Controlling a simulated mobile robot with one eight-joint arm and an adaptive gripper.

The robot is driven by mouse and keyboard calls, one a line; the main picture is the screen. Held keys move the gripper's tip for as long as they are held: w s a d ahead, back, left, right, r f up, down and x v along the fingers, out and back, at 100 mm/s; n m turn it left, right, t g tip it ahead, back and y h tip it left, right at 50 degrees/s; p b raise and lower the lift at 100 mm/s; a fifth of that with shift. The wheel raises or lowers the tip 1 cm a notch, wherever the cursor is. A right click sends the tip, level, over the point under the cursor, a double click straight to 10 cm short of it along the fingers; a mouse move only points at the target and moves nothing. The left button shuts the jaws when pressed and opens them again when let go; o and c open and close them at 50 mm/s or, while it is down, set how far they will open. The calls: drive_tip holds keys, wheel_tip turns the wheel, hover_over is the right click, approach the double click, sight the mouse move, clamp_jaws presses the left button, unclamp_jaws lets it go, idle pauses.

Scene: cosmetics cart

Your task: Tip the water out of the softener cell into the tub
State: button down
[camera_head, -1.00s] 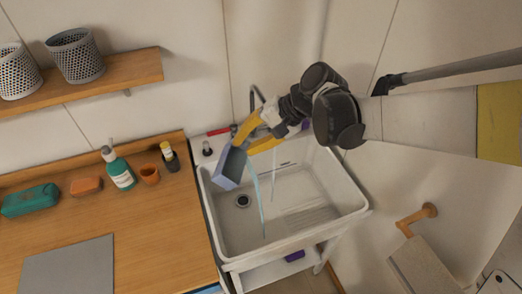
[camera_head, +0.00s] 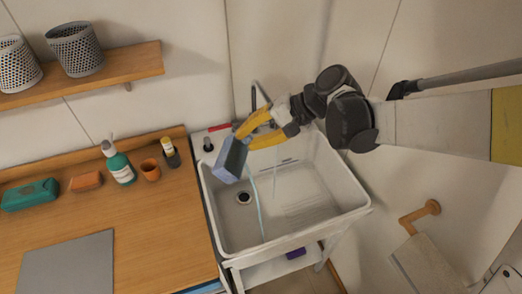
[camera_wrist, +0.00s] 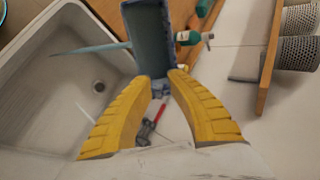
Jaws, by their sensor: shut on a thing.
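The softener cell (camera_head: 231,159) is a blue-grey open box held over the left part of the white tub (camera_head: 325,221). My gripper (camera_head: 246,138) has yellow fingers and is shut on the cell. In the wrist view my gripper (camera_wrist: 163,88) pinches the lower end of the cell (camera_wrist: 148,38), whose open hollow faces the camera. The cell is tilted. A thin pale-blue stream of water (camera_head: 257,205) runs down from it into the tub. In the wrist view the water (camera_wrist: 92,48) leaves the cell's left side over the tub (camera_wrist: 45,95). How much water is left inside cannot be told.
A faucet (camera_head: 254,97) stands behind the tub, and a red-handled tool (camera_wrist: 150,125) lies on the ledge. The wooden counter (camera_head: 150,235) at left holds a green bottle (camera_head: 119,163), an orange cup (camera_head: 150,170) and other items. A shelf (camera_head: 120,74) with baskets is above.

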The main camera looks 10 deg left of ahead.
drive_tip(key=shift+d+y+b, duration=0.15)
drive_tip(key=shift+y+b, duration=1.35)
drive_tip(key=shift+b, duration=0.2)
idle(0.3)
drive_tip(key=shift+s+r+y+b, duration=0.15)
drive_tip(key=shift+s+y+b, duration=0.35)
drive_tip(key=shift+b, duration=0.15)
drive_tip(key=shift+s, duration=0.15)
drive_tip(key=shift+s+d+y+b, duration=0.1)
drive_tip(key=shift+y+b, duration=0.2)
drive_tip(key=shift+b, duration=0.15)
drive_tip(key=shift+s+d+y+b, duration=0.1)
drive_tip(key=shift+d+y+b, duration=0.2)
drive_tip(key=shift+y+b, duration=0.35)
drive_tip(key=shift+d+b, duration=0.15)
drive_tip(key=shift+b, duration=0.45)
